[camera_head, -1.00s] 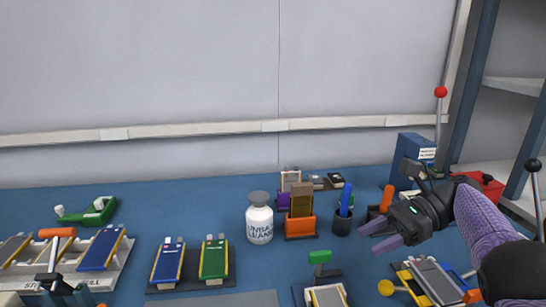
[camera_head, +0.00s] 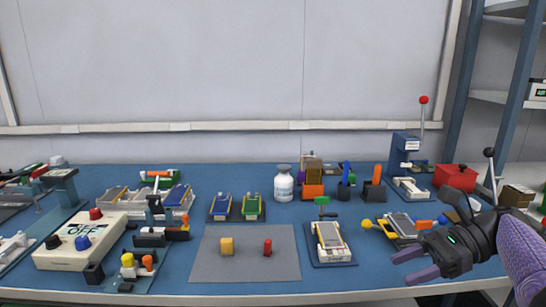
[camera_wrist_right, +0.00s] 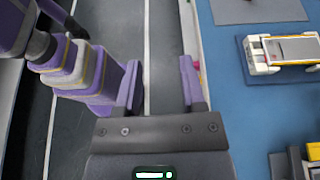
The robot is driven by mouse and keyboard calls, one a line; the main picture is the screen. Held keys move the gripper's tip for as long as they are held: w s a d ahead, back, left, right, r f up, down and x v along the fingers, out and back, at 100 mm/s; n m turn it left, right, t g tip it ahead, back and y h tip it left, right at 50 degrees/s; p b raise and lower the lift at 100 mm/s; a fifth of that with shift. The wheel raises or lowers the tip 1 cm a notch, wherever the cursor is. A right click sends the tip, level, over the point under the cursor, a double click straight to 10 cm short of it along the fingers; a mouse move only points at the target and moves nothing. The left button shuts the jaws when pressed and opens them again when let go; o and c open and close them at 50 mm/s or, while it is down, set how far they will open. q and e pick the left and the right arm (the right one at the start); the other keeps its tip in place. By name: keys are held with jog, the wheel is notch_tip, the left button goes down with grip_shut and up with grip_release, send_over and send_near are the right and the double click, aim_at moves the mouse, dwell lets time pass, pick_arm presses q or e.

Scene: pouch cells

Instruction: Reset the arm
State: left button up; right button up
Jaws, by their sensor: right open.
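My right gripper (camera_head: 404,269) is in the head view at the lower right, over the table's front edge. Its two purple fingers are apart with nothing between them. In the right wrist view the open fingers (camera_wrist_right: 163,85) show above the dark floor, just off the front edge of the blue table (camera_wrist_right: 228,115). A clamp fixture (camera_head: 330,243) with a green knob stands to the left of the gripper in the head view, apart from it. My left gripper is not in view.
A control box (camera_head: 80,243) with buttons is at the left. A yellow-handled fixture (camera_head: 390,229) lies behind the gripper. A press with a red-tipped lever (camera_head: 424,100) stands at the back right.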

jog(key=s+d+f+n+h+p, duration=0.1)
jog(key=s+f+h, duration=0.25)
jog(key=f, duration=0.65)
jog(key=s+f+n+g+h+p, duration=0.15)
jog(key=s+f, duration=0.35)
jog(key=f, duration=0.6)
jog(key=s+d+f+n+t+h+p, duration=0.1)
jog(key=s+f+h, duration=0.3)
jog(key=f, duration=0.6)
jog(key=s+f+n+h+p, duration=0.25)
jog(key=s+f+n, duration=0.25)
jog(key=s, duration=0.6)
jog(key=s+f+n+h+p, duration=0.1)
jog(key=s+f+n+h, duration=0.35)
jog(key=s, duration=0.75)
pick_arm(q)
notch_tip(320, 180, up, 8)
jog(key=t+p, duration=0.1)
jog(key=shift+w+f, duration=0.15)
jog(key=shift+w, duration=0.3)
pick_arm(e)
jog(key=s+a+f+n+y, duration=0.1)
jog(key=s+a+n, duration=0.1)
jog(key=s+n, duration=0.5)
jog(key=s, duration=0.6)
jog(key=shift+a+y, duration=0.35)
jog(key=shift+y, duration=0.05)
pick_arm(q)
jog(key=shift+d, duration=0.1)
